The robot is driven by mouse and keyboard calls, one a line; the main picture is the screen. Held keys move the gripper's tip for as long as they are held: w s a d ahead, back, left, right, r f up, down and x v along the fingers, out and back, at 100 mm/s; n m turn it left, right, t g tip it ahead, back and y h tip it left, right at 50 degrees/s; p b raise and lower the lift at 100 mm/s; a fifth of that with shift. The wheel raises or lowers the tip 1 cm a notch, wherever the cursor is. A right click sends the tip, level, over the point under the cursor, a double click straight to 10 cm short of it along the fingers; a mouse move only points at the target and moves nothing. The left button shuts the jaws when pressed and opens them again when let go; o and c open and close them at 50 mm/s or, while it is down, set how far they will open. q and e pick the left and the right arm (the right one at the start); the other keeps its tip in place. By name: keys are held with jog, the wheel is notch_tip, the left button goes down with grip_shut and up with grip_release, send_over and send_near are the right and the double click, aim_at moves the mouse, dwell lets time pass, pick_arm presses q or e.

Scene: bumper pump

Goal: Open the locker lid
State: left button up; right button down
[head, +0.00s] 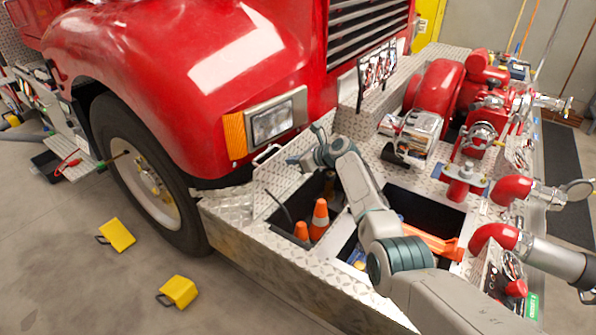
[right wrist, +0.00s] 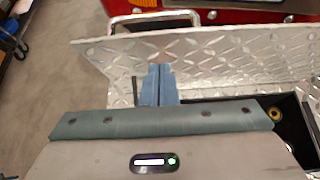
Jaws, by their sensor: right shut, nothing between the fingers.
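The locker lid (head: 279,180) is a diamond-plate panel at the left end of the bumper deck. It stands tilted up, with the dark compartment showing below it. A metal handle (head: 267,155) shows at its far upper edge, and also behind the plate in the right wrist view (right wrist: 150,19). My right gripper (head: 293,160) is shut and empty, with its fingers at the lid. In the right wrist view its blue fingertips (right wrist: 160,68) lie against or just in front of the lid's plate (right wrist: 215,60); contact is unclear. My left gripper is out of view.
Orange cones (head: 320,216) stand in the open compartment. A second open bay (head: 425,208) holds orange gear. The red pump (head: 440,92) and pipes crowd the right. The truck's headlight (head: 272,124) is close behind the lid. Yellow chocks (head: 178,291) lie on the floor.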

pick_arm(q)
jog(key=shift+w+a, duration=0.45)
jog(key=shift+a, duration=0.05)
pick_arm(e)
jog(key=shift+w+a+r, duration=0.5)
jog(key=shift+w+a, duration=0.1)
jog(key=shift+a, duration=0.25)
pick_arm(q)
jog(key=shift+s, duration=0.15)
pick_arm(e)
jog(key=shift+d, duration=0.1)
